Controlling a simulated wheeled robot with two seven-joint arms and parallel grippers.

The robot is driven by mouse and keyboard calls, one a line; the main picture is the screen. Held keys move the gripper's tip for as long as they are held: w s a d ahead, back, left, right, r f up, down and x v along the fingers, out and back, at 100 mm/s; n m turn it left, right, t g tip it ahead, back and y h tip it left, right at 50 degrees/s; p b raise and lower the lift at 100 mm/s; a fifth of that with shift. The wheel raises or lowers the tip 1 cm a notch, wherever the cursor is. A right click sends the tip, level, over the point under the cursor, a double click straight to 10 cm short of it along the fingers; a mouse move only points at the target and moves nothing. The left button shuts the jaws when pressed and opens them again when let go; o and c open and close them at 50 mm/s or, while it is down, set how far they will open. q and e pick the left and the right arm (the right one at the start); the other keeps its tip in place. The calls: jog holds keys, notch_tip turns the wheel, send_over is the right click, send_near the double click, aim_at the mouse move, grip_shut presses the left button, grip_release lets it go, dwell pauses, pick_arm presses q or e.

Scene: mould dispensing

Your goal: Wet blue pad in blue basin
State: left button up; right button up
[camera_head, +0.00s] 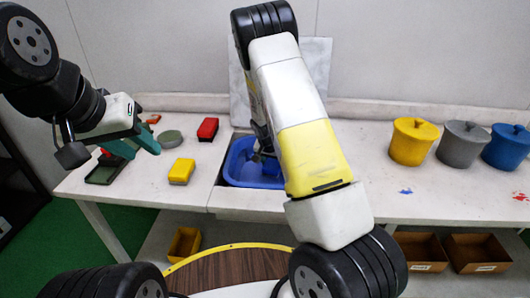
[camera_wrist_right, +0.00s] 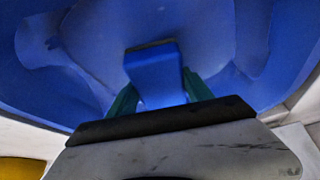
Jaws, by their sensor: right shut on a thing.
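The blue basin (camera_head: 238,168) is set in the worktable, partly hidden by my right arm. Its blue inside fills most of the right wrist view (camera_wrist_right: 215,35). My right gripper (camera_wrist_right: 160,92) reaches down into the basin, its green fingers shut on the blue pad (camera_wrist_right: 155,72). The pad has a dark edge at its far end. Whether it touches water cannot be told. In the head view the pad is not clearly visible behind my arm. My left gripper (camera_head: 135,142) hangs over the left part of the table, green fingers apart and seemingly empty.
A yellow pad (camera_head: 181,171), a red pad (camera_head: 208,129), a round grey-green object (camera_head: 170,139) and a dark green tray (camera_head: 104,172) lie on the left. Yellow (camera_head: 413,144), grey (camera_head: 461,145) and blue (camera_head: 506,148) lidded pots stand at right. Bins (camera_head: 476,253) sit below.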

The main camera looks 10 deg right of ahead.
jog(key=shift+r, duration=4.8)
notch_tip(320, 180, up, 4)
send_over(273, 162)
jog(key=shift+d, duration=0.1)
